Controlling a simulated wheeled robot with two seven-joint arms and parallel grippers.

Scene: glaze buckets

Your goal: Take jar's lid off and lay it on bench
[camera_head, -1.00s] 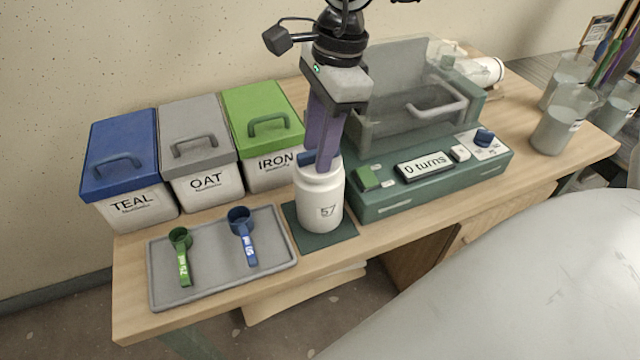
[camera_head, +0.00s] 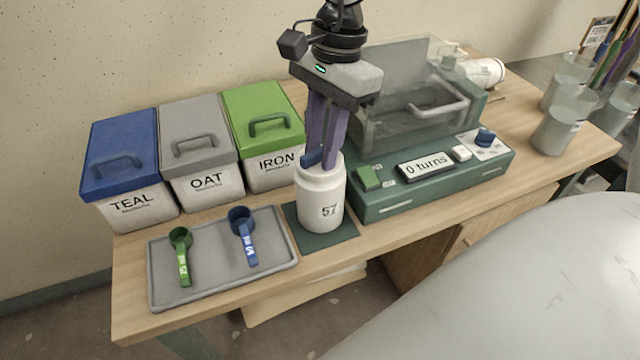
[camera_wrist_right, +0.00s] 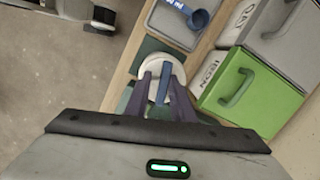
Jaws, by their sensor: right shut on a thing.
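The white jar (camera_head: 320,207), marked 57, stands upright on a dark green mat (camera_head: 327,241) at the front of the bench. Its white lid (camera_wrist_right: 147,68) sits on top, with a blue bar handle (camera_head: 311,158) across it. My right gripper (camera_head: 322,160) points down from above and is shut on the blue handle, its purple fingers on either side of it. In the right wrist view the fingers (camera_wrist_right: 162,97) frame the handle over the lid. The lid shows no clear gap from the jar. My left gripper is not in view.
A grey tray (camera_head: 215,282) with a green scoop (camera_head: 181,254) and a blue scoop (camera_head: 243,234) lies left of the jar. Three lidded buckets (camera_head: 204,183) stand behind. A green machine (camera_head: 432,182) reading "0 turns" is close on the right. Bare bench shows along the front edge.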

